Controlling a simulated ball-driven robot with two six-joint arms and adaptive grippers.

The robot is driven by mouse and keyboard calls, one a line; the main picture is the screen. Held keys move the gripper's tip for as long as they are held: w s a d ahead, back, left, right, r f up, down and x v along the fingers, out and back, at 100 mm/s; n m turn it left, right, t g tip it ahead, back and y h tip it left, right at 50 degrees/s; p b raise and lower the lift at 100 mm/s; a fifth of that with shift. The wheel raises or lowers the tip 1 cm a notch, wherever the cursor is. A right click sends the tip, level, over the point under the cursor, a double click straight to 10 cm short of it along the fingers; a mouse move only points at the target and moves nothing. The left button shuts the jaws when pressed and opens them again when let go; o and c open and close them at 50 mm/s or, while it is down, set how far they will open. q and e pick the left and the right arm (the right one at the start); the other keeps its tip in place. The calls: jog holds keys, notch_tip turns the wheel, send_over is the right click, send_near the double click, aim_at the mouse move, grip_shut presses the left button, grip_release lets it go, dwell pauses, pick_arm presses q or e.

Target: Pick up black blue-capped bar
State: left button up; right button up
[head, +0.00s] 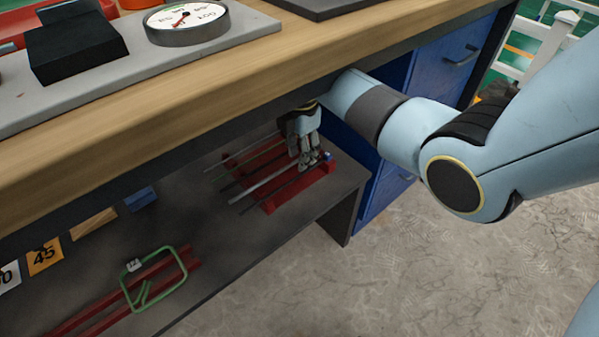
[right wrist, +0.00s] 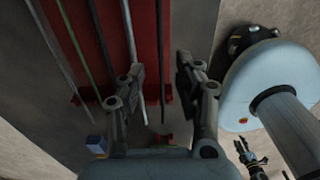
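My right gripper (head: 305,160) reaches under the tabletop to a red rack (head: 268,206) of thin bars on the lower shelf. In the right wrist view, the right gripper (right wrist: 158,82) is open above the rack (right wrist: 112,15), its fingers apart with bars between them and no grip visible. A blue cap (right wrist: 95,143) lies left of the fingers; it also shows at the rack's right end (head: 327,155) in the head view. The gripper partly hides the bars, so I cannot tell which bar carries the cap. A small dark jointed part at the wrist view's lower right may be my left gripper.
The wooden tabletop (head: 130,100) overhangs the shelf closely. A blue drawer cabinet (head: 440,70) stands to the right. A green bent bar frame (head: 186,262) lies on red rails at the shelf's front left. A blue block (head: 140,198) lies farther back. The shelf between is clear.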

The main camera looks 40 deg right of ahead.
aim_at(301, 174)
notch_tip(301, 174, down, 5)
jog(key=shift+f+b, duration=0.1)
jog(key=shift+b, duration=1)
jog(key=shift+f, duration=0.25)
pick_arm(q)
jog(key=shift+w+a+f, duration=0.25)
jog(key=shift+w+f, duration=0.05)
jog(key=shift+f, duration=0.15)
jog(key=shift+w+a+f, duration=0.2)
jog(key=shift+w+f, duration=0.1)
jog(key=shift+f, duration=0.15)
pick_arm(e)
grip_shut()
